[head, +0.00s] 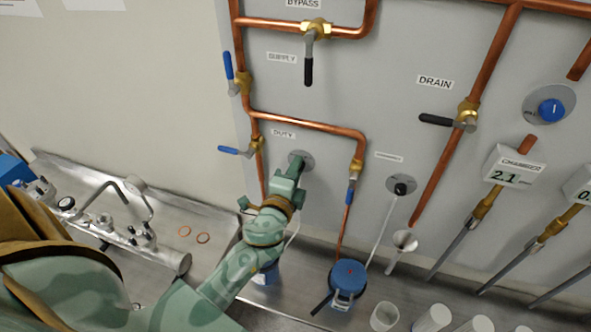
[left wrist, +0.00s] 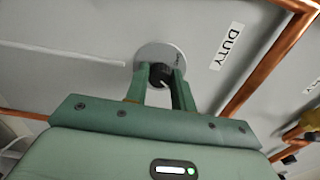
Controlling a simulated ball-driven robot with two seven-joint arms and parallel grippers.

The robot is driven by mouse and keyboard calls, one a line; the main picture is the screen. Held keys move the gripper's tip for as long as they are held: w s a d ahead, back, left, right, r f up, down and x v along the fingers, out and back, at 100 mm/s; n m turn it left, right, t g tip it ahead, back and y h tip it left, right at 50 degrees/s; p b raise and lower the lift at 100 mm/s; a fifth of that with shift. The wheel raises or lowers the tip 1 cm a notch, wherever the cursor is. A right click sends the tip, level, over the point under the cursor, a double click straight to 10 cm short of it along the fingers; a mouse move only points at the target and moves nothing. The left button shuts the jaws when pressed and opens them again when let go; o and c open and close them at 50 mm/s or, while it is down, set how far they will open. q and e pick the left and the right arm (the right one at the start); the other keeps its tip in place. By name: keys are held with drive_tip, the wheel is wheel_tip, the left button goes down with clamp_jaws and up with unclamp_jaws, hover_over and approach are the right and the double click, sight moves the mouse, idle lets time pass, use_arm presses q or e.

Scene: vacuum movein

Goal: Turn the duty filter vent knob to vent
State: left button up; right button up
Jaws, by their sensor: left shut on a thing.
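The duty filter vent knob (left wrist: 160,73) is a small black knob with a light pointer mark, on a round grey plate (left wrist: 153,52) beside the DUTY label (left wrist: 228,46). In the head view the plate (head: 306,158) shows below the DUTY label (head: 283,134), and my gripper hides the knob. My left gripper (head: 296,166) reaches the panel there. In the left wrist view its two green fingers (left wrist: 160,80) stand on either side of the knob, shut on it. The lettering on the plate is too small to read. My right gripper is not in view.
Copper pipes with a blue-handled valve (head: 236,151) and another (head: 351,192) flank the knob. A similar black knob (head: 400,188) is to the right. A blue-topped canister (head: 348,278) stands below. A metal tray (head: 180,215) is at left; white cups (head: 432,318) are at lower right.

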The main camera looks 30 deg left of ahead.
use_arm(q)
drive_tip(key=shift+m, duration=1)
drive_tip(key=o, duration=1)
drive_tip(key=b+v, duration=0.5)
drive_tip(key=v, duration=1.1)
drive_tip(key=shift+d+b, duration=0.2)
drive_tip(key=shift+b, duration=0.15)
